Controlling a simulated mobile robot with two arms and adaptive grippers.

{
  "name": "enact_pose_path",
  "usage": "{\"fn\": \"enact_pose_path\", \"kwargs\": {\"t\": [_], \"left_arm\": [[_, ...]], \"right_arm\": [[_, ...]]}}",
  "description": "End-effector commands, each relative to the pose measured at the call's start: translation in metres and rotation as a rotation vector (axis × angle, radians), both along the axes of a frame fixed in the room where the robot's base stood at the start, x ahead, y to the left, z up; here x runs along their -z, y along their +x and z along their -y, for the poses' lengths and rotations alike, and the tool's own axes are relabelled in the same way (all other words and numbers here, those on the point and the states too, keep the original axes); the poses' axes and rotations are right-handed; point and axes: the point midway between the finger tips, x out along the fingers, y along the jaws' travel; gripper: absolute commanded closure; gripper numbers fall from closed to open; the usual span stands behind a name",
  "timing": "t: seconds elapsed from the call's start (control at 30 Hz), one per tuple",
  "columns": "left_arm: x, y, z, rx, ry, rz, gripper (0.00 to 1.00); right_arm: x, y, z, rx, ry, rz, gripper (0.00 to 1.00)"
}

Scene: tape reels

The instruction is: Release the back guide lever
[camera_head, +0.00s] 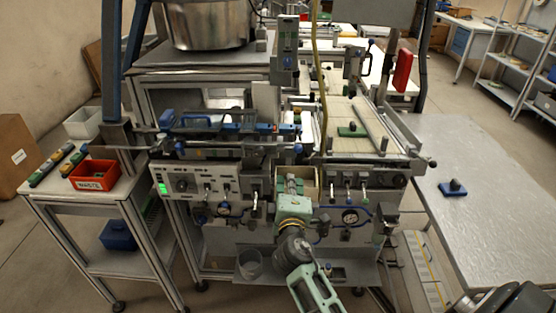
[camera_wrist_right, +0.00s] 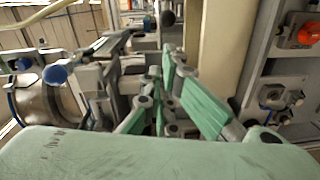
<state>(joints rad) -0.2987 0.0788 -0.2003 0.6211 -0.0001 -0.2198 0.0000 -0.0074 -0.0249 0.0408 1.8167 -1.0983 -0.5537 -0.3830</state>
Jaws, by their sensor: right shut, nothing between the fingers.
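My right gripper (camera_head: 290,183) reaches in from the bottom and is at the front of the machine (camera_head: 225,235), below the work deck. It also shows in the right wrist view (camera_wrist_right: 163,78), where its green-padded fingers are closed together with nothing between them. In the right wrist view, a lever with a blue knob (camera_wrist_right: 55,74) lies to the left of the fingers, apart from them. A dark round knob (camera_wrist_right: 168,18) stands beyond the fingertips. I cannot tell which of these is the back guide lever.
A yellow hose (camera_head: 320,75) hangs over the deck. Switches and pressure gauges line the front panel (camera_head: 180,184). A red waste bin (camera_head: 95,176) stands on the left side table.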

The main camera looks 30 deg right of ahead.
Motion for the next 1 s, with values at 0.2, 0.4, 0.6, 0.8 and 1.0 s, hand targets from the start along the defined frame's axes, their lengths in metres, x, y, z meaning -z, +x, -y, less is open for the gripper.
{"fn": "enact_pose_path", "kwargs": {"t": [0.2, 0.4, 0.6, 0.8, 1.0], "left_arm": [[0.000, -0.002, 0.000, 0.001, 0.000, -0.002, 0.35], [-0.003, -0.002, 0.000, 0.001, 0.000, -0.003, 0.35], [-0.010, -0.003, 0.000, 0.001, 0.000, -0.004, 0.35], [-0.014, -0.003, 0.000, 0.001, 0.001, -0.004, 0.35], [-0.015, -0.003, -0.001, 0.000, 0.001, -0.004, 0.35]], "right_arm": [[0.001, 0.000, 0.000, 0.000, 0.001, 0.000, 1.00], [0.000, 0.008, 0.004, 0.000, 0.001, 0.000, 1.00], [0.000, 0.037, 0.021, 0.000, 0.001, -0.001, 1.00], [0.003, 0.066, 0.039, 0.001, 0.002, -0.001, 1.00], [0.005, 0.083, 0.048, -0.001, 0.001, -0.002, 1.00]]}}
